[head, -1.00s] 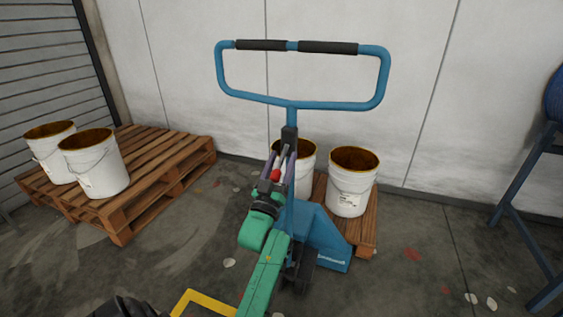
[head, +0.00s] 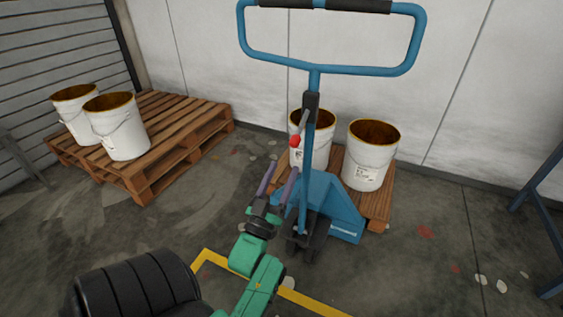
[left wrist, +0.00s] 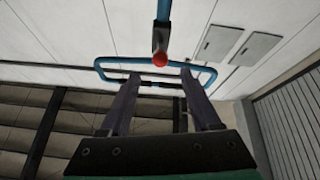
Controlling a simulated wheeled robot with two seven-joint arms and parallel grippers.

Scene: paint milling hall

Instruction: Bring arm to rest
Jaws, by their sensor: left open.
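My left gripper (head: 283,168), on the green arm from the bottom, is open with nothing between its two purple fingers. It is in front of and below the red knob (head: 295,141) on the lever of the blue pallet jack (head: 314,72). The fingers are apart from the knob. In the left wrist view, both fingers (left wrist: 160,78) point up, spread, with the red knob (left wrist: 160,59) beyond their tips and the jack's blue handle loop (left wrist: 105,67) behind. My right gripper is not in view.
Two white buckets (head: 366,177) stand on a wooden pallet (head: 379,208) behind the jack. Another pallet (head: 205,120) with two buckets (head: 124,138) stands at left. A blue metal frame (head: 541,190) is at right. A yellow line (head: 205,258) marks the floor.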

